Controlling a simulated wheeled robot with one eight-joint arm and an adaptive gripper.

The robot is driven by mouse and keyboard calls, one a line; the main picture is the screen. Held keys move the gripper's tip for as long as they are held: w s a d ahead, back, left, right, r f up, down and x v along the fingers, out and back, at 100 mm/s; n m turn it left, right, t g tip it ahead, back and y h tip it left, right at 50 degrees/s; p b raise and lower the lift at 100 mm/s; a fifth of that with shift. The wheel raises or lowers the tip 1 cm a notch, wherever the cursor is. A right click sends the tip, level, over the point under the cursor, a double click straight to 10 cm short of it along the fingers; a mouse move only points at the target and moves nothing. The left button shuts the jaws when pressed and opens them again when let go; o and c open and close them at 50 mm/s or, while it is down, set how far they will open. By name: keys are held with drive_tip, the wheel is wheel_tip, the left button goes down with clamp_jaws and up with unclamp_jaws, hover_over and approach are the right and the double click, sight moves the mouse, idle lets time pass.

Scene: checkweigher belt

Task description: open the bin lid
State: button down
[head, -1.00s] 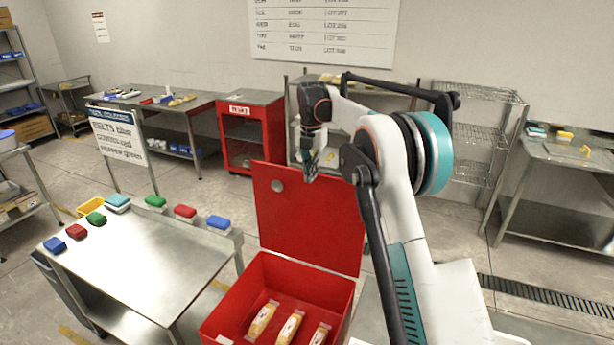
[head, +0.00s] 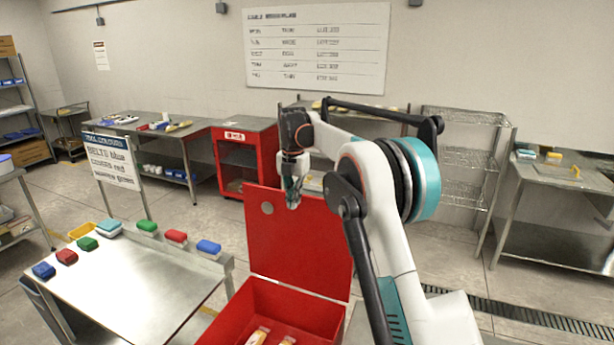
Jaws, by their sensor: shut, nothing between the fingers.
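The red bin (head: 268,307) stands at the lower middle of the head view. Its red lid (head: 297,243) stands upright at the back of the bin, so the bin is open. A round grey spot (head: 267,208) is on the lid's upper left. Yellow-and-white packs (head: 258,337) lie inside the bin, partly cut off by the picture's lower edge. My gripper (head: 292,203) points down at the lid's top edge, in front of or above it; I cannot tell whether it touches. It is shut and empty.
A steel table (head: 140,285) stands left of the bin, with several coloured blocks along its edges. A sign (head: 112,160) stands behind it. A red cabinet (head: 245,165) and benches line the back. Open floor lies between.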

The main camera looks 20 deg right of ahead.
drive_tip(key=w+d+r+p, duration=0.1)
drive_tip(key=w+d+r, duration=0.2)
drive_tip(key=w+r, duration=0.25)
drive_tip(key=shift+s+r+m+t+b, duration=0.6)
drive_tip(key=shift+s+r+m+b, duration=1.3)
drive_tip(key=shift+s+r+m, duration=0.75)
drive_tip(key=s+a+f+m+t+b, duration=0.1)
drive_tip(key=s+m+b, duration=0.3)
drive_tip(key=s, duration=0.5)
drive_tip(key=s+a+f+m+t+b, duration=0.1)
drive_tip(key=s+m+t+b, duration=0.15)
drive_tip(key=s+m, duration=0.55)
drive_tip(key=s+f+m+t+b, duration=0.2)
drive_tip(key=s+f+m+b, duration=0.6)
drive_tip(key=s+f, duration=1.6)
drive_tip(key=s+m, duration=0.3)
drive_tip(key=s, duration=0.1)
drive_tip(key=shift+s+a+f+b, duration=0.15)
drive_tip(key=shift+s+a+b, duration=0.05)
drive_tip(key=shift+a+b, duration=0.2)
drive_tip(key=shift+t, duration=0.25)
